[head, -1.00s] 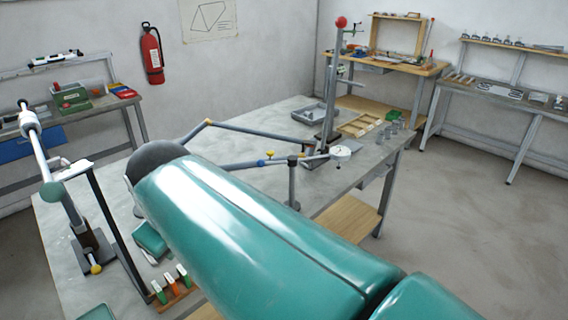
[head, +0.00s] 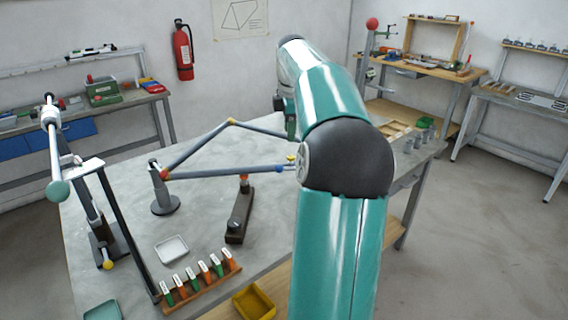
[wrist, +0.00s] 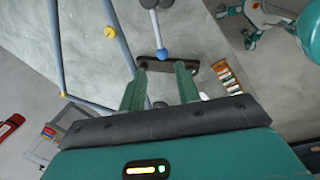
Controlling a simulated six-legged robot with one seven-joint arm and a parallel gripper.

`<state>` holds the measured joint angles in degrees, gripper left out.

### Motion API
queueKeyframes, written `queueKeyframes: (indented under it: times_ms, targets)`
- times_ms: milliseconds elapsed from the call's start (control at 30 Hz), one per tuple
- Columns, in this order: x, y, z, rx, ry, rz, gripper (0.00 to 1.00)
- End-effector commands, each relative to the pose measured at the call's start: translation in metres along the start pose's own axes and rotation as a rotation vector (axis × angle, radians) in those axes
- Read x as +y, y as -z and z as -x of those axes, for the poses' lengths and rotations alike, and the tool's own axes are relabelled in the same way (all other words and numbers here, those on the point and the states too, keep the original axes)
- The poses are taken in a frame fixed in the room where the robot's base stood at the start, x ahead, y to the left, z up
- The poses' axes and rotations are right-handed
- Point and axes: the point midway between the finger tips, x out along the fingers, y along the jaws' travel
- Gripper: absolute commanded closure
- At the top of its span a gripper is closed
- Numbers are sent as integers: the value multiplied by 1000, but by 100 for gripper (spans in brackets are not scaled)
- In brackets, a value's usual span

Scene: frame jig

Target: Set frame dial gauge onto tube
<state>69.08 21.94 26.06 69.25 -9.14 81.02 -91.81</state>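The frame (head: 225,172) of grey-blue tubes stands over the bench, with a red joint at its left end, a yellow joint at the far corner and a blue collar at the right. Its tubes also show at the left of the wrist view (wrist: 122,45). My gripper (wrist: 160,68) shows two green fingers set apart, with no held object visible between them. Beyond the fingertips are a blue-ended rod (wrist: 159,34) and a dark bar (wrist: 181,66). I cannot make out the dial gauge in either current view; my arm hides part of the bench in the head view.
A dark block with an orange knob (head: 238,218), a white tray (head: 171,249), a rack of coloured-handled tools (head: 203,281) and a yellow bin (head: 254,302) are at the near side. A tall clamp stand (head: 102,235) is at left. Bare bench top lies between.

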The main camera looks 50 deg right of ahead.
Motion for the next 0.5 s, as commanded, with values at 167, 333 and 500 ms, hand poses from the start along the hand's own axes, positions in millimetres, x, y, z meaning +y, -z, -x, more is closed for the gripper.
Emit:
queueKeyframes:
  times_ms: [167, 333, 500]
  targets:
    - [0, 1, -27, 2, 5, 1, 68]
    - [1, 2, -61, 1, 5, 2, 68]
    - [3, 3, -95, 1, 4, 3, 68]
